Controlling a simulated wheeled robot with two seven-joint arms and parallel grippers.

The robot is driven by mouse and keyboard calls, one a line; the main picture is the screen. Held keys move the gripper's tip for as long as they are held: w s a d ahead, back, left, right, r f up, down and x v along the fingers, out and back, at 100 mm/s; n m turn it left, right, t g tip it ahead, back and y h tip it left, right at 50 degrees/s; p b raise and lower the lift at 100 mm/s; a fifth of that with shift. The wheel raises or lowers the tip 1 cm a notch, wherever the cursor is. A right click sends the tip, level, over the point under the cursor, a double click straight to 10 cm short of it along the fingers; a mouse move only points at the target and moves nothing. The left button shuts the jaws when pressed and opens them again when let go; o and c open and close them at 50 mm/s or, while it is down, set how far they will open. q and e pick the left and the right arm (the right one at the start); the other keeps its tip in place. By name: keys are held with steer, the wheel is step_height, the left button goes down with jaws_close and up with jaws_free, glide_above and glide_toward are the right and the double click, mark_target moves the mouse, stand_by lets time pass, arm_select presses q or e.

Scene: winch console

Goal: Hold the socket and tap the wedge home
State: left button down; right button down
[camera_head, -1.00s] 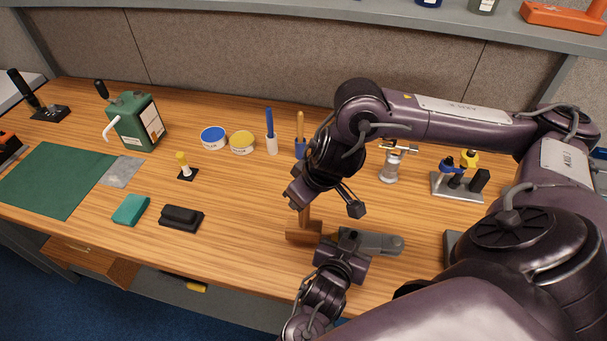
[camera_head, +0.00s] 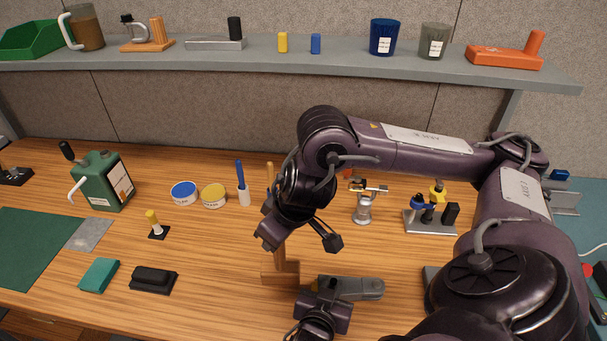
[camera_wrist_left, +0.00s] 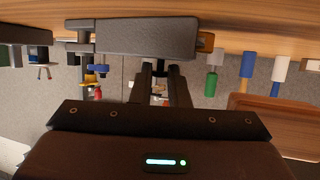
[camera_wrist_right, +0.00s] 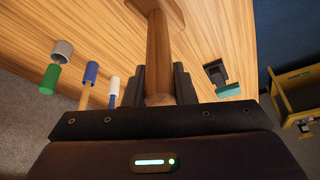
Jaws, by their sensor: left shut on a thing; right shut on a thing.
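The grey socket (camera_head: 357,288) is a long block with a rounded end, just above or on the bench; I cannot tell which. My left gripper (camera_head: 328,291) is shut on it, and its fingers meet the socket's side in the left wrist view (camera_wrist_left: 160,75). A brown wedge end (camera_wrist_left: 205,42) sticks out of the socket's right end there. My right gripper (camera_wrist_right: 158,88) is shut on the handle of a wooden mallet (camera_wrist_right: 158,45). The mallet head (camera_head: 280,278) is left of the socket in the head view, where the wedge cannot be made out.
A green jerrycan (camera_head: 103,182), blue tin (camera_head: 184,193), yellow tin (camera_head: 214,196), teal block (camera_head: 99,275) and black block (camera_head: 153,280) stand to the left. A rack (camera_head: 431,222) and a metal stand (camera_head: 364,206) are at the right. A shelf (camera_head: 200,57) runs along the back.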

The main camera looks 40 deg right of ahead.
arm_select(q)
steer(key=c, duration=1.3)
jaws_free()
steer(key=v, duration=1.2)
steer(key=shift+s, duration=0.1)
